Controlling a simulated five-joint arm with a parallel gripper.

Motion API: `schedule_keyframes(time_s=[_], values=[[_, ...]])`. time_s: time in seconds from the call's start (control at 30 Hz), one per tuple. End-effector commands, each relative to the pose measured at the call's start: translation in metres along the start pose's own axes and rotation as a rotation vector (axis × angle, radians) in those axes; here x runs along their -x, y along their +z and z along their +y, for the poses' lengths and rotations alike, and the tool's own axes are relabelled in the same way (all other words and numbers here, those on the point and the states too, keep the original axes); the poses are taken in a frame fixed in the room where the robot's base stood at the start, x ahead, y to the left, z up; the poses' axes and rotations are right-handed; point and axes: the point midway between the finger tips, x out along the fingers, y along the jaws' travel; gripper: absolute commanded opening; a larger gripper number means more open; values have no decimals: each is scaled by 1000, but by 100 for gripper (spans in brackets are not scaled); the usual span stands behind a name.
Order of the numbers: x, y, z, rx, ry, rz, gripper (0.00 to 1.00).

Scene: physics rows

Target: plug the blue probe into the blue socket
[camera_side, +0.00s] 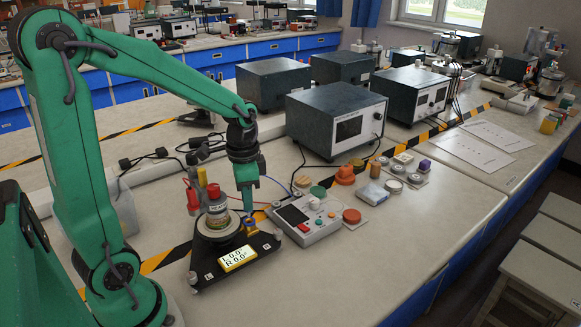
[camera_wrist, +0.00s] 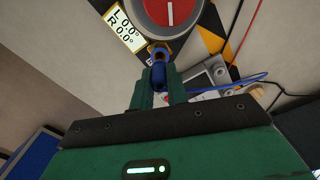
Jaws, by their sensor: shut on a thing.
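My gripper (camera_wrist: 159,84) is shut on the blue probe (camera_wrist: 158,75), which sits between its fingers in the wrist view. In the side view my gripper (camera_side: 248,208) points down over the blue socket (camera_side: 251,228), which has a yellowish body and stands on the dark base plate. In the wrist view the blue ring of the socket (camera_wrist: 160,52) lies just beyond the probe's front end, roughly in line with it. I cannot tell whether the probe's tip touches or enters the socket. The fingers hide part of the probe.
A dark base plate (camera_side: 205,272) carries a yellow display label (camera_side: 237,258) and a round stand with red and grey parts. A meter box (camera_side: 305,218) stands close on the right, with discs and small items beyond. A blue cable (camera_wrist: 235,78) runs right.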

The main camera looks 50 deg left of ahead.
Motion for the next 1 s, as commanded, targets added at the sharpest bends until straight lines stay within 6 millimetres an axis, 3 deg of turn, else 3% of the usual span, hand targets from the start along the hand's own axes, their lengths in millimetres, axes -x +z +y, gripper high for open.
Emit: schedule_keyframes(time_s=[1.0], values=[[-11,0,0,0,1,-1,0]])
